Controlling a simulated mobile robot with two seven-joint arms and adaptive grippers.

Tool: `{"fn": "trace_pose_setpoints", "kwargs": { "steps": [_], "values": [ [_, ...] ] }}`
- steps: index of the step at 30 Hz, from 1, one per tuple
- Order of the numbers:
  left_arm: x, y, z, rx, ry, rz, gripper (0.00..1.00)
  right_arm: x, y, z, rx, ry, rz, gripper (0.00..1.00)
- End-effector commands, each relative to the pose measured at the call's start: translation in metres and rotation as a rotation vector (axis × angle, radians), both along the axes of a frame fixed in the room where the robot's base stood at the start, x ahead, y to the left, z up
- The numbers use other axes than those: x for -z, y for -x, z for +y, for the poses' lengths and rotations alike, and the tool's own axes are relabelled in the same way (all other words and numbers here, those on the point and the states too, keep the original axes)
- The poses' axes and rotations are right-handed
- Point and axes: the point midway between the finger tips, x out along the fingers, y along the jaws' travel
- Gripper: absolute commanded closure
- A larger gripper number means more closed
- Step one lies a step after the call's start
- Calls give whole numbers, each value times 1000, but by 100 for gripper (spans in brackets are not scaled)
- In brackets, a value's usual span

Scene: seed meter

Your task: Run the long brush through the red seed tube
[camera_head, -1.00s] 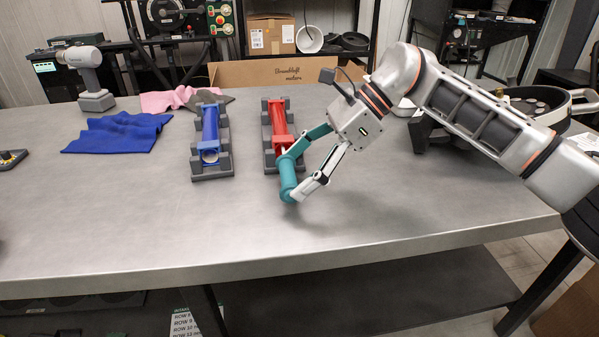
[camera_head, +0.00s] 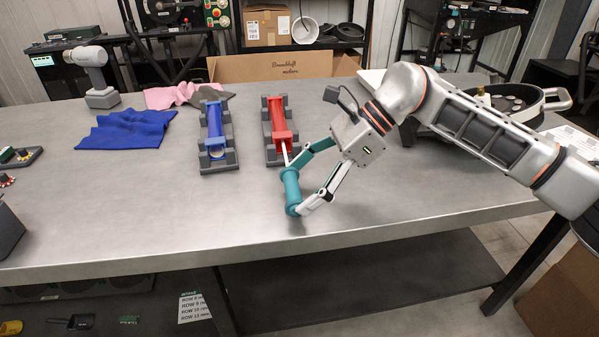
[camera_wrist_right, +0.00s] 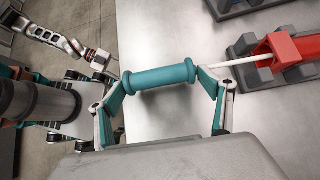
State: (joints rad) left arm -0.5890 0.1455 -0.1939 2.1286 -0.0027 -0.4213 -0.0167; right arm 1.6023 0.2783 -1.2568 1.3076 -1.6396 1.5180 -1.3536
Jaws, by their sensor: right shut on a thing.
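The red seed tube (camera_head: 279,122) lies in a grey cradle (camera_head: 272,158) on the table; it also shows in the right wrist view (camera_wrist_right: 288,48). The long brush has a teal handle (camera_head: 290,188) and a white rod (camera_head: 285,152). In the right wrist view the rod (camera_wrist_right: 235,61) runs from the handle (camera_wrist_right: 160,77) into the tube's near end. The bristles are hidden. My right gripper (camera_head: 296,190) is shut on the handle, in front of the tube. Part of my left arm (camera_wrist_right: 55,40) shows in the right wrist view; its jaw state is unclear.
A blue tube (camera_head: 215,125) in its own grey cradle lies left of the red one. Blue cloth (camera_head: 125,129) and pink cloth (camera_head: 172,96) lie further left. A round black device (camera_head: 512,100) stands at the right.

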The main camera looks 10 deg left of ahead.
Motion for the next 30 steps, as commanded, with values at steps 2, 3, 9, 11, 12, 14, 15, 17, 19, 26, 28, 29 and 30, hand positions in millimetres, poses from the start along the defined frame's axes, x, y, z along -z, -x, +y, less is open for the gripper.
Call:
{"fn": "trace_pose_setpoints", "kwargs": {
  "steps": [2,3,9,11,12,14,15,17,19,26,28,29,30],
  "values": [
    [-5,-2,2,-6,-2,-4,60,-5,7,-3,1,0,-5,36],
    [-5,-1,3,-7,-4,-1,60,-5,10,-3,0,-1,-6,36],
    [-2,8,4,-9,-7,18,60,-4,25,-8,0,0,-4,36],
    [-2,9,5,-9,-7,21,60,-4,30,-9,-1,0,-4,36],
    [-3,8,5,-9,-7,19,60,-4,33,-11,-1,1,-4,36],
    [-6,7,5,-10,-6,16,60,-4,38,-12,0,0,-3,36],
    [-8,6,4,-10,-5,15,60,-4,41,-13,0,0,-3,36],
    [-9,6,5,-10,-4,14,60,-4,46,-14,-1,0,-4,36],
    [-10,6,4,-11,-1,14,60,-3,51,-16,0,0,-3,36],
    [-19,4,0,-10,13,5,60,-2,65,-20,0,0,-1,36],
    [-18,5,-1,-10,15,7,60,-1,66,-21,0,-1,0,36],
    [-18,6,-1,-9,15,8,60,0,67,-21,0,-1,0,36],
    [-17,7,-1,-9,16,10,60,0,67,-21,1,-1,1,36]
  ]
}}
